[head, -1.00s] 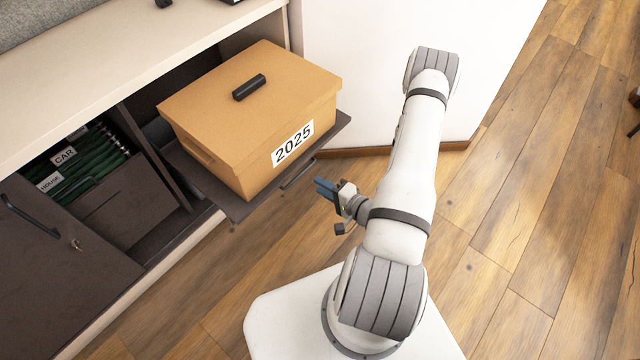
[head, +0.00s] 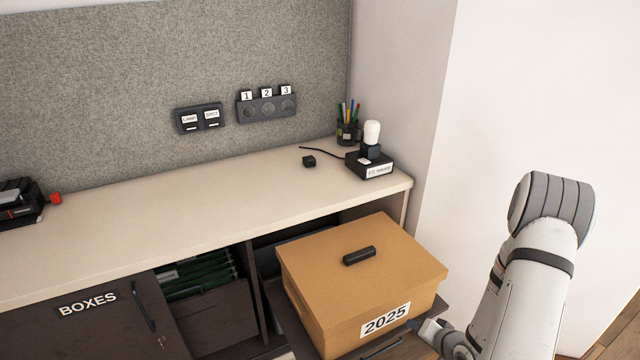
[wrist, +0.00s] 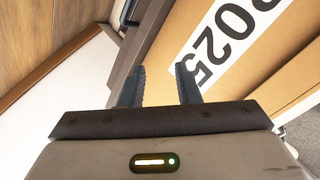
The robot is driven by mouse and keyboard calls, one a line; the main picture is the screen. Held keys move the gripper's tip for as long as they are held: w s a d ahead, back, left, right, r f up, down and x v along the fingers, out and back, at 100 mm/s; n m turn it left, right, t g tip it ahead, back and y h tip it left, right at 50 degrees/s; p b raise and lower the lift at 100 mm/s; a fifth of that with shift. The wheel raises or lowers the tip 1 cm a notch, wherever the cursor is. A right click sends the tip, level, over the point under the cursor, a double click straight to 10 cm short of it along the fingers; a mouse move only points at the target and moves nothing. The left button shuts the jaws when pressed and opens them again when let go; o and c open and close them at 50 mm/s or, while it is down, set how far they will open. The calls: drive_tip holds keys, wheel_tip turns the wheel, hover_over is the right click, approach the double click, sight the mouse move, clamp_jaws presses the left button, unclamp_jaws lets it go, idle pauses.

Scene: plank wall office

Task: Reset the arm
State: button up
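My gripper (head: 432,328) is low at the right of the head view, close to the front right corner of a cardboard box (head: 350,285) labelled 2025. In the wrist view my gripper (wrist: 160,82) has its two blue-grey fingers apart with nothing held between them. The box's front face and label (wrist: 225,42) show just beyond the fingertips; I cannot tell how far off. My arm stands bent at the right, its elbow raised in front of the white wall. Its base is out of view.
The box, with a black handle (head: 359,256) on its lid, sits on a pulled-out dark shelf (head: 432,305). Above is a counter (head: 200,205) with a pen cup (head: 348,132), a bulb on a black base (head: 371,160) and a small black cube (head: 309,161). Switch panels hang behind. A BOXES door (head: 90,310) is lower left.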

wheel_tip(320, 180, up, 28)
drive_tip(key=s+n+g+h+p, duration=0.1)
drive_tip(key=n+g+h+p, duration=0.3)
drive_tip(key=p, duration=0.5)
drive_tip(key=s+a+r+n+g+p, duration=0.1)
drive_tip(key=s+a+r+p, duration=0.3)
drive_tip(key=s+r, duration=0.5)
drive_tip(key=s+a+r+n+g+p, duration=0.1)
drive_tip(key=s+a+r+p, duration=0.4)
drive_tip(key=r, duration=0.8)
drive_tip(key=s+a+g, duration=0.1)
drive_tip(key=s+a, duration=0.1)
drive_tip(key=s, duration=0.1)
drive_tip(key=shift+s+a+r, duration=0.15)
drive_tip(key=shift+s, duration=0.2)
